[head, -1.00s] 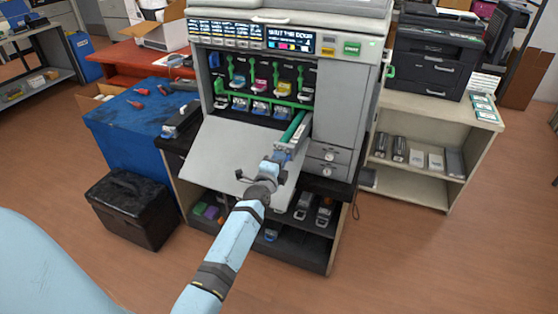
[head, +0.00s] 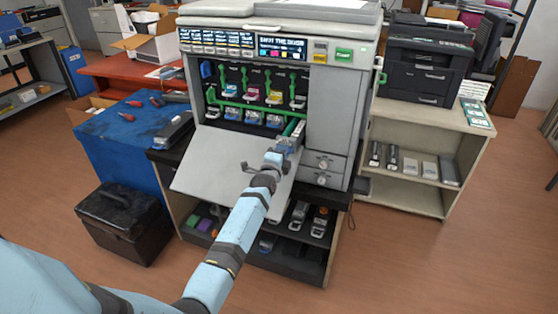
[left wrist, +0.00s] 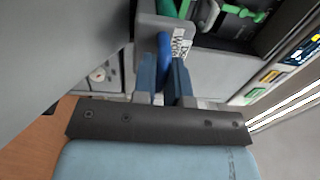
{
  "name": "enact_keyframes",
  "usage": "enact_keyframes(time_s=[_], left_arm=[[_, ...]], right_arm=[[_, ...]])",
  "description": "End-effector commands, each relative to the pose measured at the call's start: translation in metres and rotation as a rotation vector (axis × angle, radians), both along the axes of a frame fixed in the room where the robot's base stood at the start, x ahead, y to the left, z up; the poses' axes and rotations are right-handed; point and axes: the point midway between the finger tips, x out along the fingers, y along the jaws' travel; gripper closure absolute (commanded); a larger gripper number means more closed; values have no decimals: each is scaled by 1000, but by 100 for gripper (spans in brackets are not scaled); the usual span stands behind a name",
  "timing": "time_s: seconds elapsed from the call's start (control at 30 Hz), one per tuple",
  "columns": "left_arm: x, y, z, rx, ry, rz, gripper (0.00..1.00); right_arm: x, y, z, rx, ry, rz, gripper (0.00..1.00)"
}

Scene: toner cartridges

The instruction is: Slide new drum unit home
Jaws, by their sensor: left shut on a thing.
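The new drum unit (head: 294,133) is grey with a pale label and sits partly in the rightmost lower slot of the open printer (head: 333,125), its front end sticking out. My left gripper (head: 279,154) is shut on its blue handle, in front of the slot. In the left wrist view, the blue handle (left wrist: 163,72) lies between the fingers of my left gripper (left wrist: 166,80), and the unit's grey end with a white label (left wrist: 180,43) and a green drum shows beyond. The unit's inner part is hidden in the printer. My right gripper is not in view.
The printer's front door (head: 225,163) hangs open below the slots, under my left arm. Several blue-handled units (head: 254,116) sit in the slots to the left, below a green bar (head: 250,105). A blue cabinet (head: 120,140) stands left, a shelf (head: 415,195) right.

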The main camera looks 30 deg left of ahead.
Motion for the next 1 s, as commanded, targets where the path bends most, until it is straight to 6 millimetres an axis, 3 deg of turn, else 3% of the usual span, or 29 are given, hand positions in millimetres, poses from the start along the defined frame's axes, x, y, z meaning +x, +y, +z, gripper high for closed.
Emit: enact_keyframes(time_s=[1.0], left_arm=[[94, 23, -1, 3, -4, 1, 100]], right_arm=[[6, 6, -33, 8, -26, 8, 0]])
